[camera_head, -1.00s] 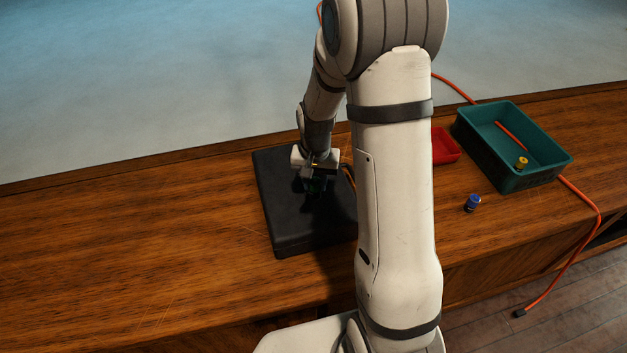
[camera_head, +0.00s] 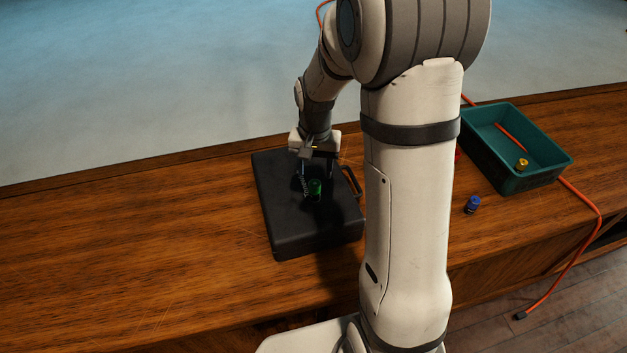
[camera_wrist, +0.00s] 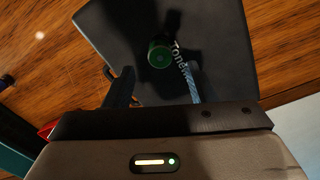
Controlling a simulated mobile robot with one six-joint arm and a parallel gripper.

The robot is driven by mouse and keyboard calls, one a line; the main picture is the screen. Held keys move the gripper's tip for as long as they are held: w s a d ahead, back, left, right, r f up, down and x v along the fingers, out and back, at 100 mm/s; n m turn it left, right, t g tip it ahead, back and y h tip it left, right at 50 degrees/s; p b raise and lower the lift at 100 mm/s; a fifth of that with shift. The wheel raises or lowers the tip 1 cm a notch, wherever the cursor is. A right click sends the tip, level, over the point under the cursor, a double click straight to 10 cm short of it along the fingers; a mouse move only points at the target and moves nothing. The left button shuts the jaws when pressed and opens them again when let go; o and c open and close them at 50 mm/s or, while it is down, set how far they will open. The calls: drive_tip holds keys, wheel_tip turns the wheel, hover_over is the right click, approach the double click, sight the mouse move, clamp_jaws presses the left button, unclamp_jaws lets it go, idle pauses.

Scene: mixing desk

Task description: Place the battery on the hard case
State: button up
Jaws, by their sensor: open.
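The black hard case (camera_head: 285,225) lies flat on the wooden desk, left of my arm in the head view. A green battery (camera_head: 316,189) stands upright on the case, and it also shows in the wrist view (camera_wrist: 159,54). White lettering shows beside it. My gripper (camera_head: 317,168) is open and empty, close above and behind the battery in the head view. In the wrist view the two fingers of my gripper (camera_wrist: 155,85) are spread, and the battery is clear of them.
A teal bin (camera_head: 483,165) at right holds a yellow cylinder (camera_head: 522,165). A blue cylinder (camera_head: 472,205) stands on the desk before it. My arm nearly hides a red object. The desk left of the case is clear.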

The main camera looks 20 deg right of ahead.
sight(315, 183)
drive_tip(key=s+r+n+t, duration=0.1)
drive_tip(key=s+r+n, duration=0.1)
drive_tip(key=s+r, duration=0.8)
drive_tip(key=s+r+n+t, duration=0.2)
drive_tip(key=s+r, duration=0.1)
drive_tip(key=s, duration=0.6)
drive_tip(key=shift+s+a+r+n, duration=0.2)
drive_tip(key=shift+s+r+n, duration=0.1)
drive_tip(key=shift+s+r, duration=0.1)
